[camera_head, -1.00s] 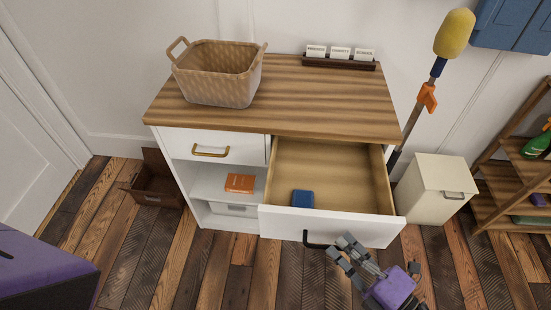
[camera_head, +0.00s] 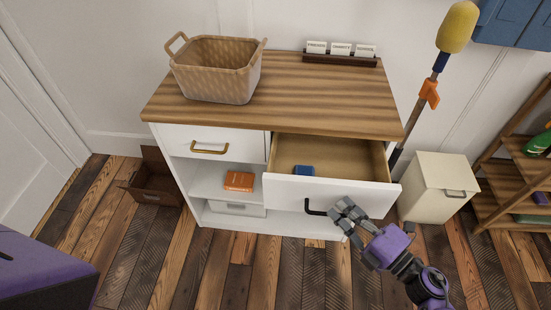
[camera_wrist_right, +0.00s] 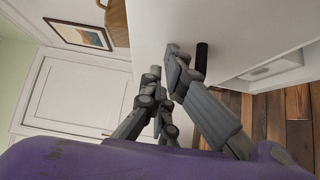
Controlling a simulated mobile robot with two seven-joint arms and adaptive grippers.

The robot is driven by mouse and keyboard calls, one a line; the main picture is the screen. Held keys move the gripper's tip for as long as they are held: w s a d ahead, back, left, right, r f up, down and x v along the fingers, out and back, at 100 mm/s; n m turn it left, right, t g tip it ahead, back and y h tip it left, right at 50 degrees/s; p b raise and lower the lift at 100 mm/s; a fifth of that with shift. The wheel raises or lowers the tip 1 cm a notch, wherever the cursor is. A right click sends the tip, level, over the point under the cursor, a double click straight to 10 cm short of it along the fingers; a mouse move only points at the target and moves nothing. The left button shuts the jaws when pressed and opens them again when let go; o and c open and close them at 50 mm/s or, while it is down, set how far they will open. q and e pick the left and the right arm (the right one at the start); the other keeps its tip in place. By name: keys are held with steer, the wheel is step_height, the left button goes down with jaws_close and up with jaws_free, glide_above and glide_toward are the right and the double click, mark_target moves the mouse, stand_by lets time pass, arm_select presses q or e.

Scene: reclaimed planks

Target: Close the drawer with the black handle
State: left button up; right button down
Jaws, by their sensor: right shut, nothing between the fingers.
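The white drawer (camera_head: 335,192) with the black handle (camera_head: 312,209) stands partly open at the right of the cabinet. A blue box (camera_head: 304,170) lies inside it. My right gripper (camera_head: 344,208) is shut and empty, at the drawer front just right of the black handle. In the right wrist view the fingertips (camera_wrist_right: 164,62) are at the white drawer front (camera_wrist_right: 180,25), and the black handle (camera_wrist_right: 202,58) is beside them, outside the fingers. Whether they touch the front is hard to tell. My left gripper is not in view.
A wicker basket (camera_head: 217,70) and a card holder (camera_head: 340,58) stand on the wooden top (camera_head: 300,100). A closed drawer with a brass handle (camera_head: 210,150) is at left. A cream bin (camera_head: 437,187) stands right of the cabinet. An orange box (camera_head: 239,181) lies on the open shelf.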

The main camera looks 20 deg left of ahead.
steer(key=w+a+b, duration=0.1)
steer(key=w+b, duration=0.1)
steer(key=w, duration=0.3)
steer(key=w+a+b, duration=0.2)
steer(key=w, duration=0.3)
steer(key=w+a+b, duration=0.1)
steer(key=w+b, duration=0.1)
steer(key=w, duration=0.4)
steer(key=shift+a+f, duration=0.15)
steer(key=shift+w+a, duration=0.15)
steer(key=shift+w, duration=0.3)
steer(key=shift+w+r, duration=0.1)
steer(key=shift+r, duration=0.25)
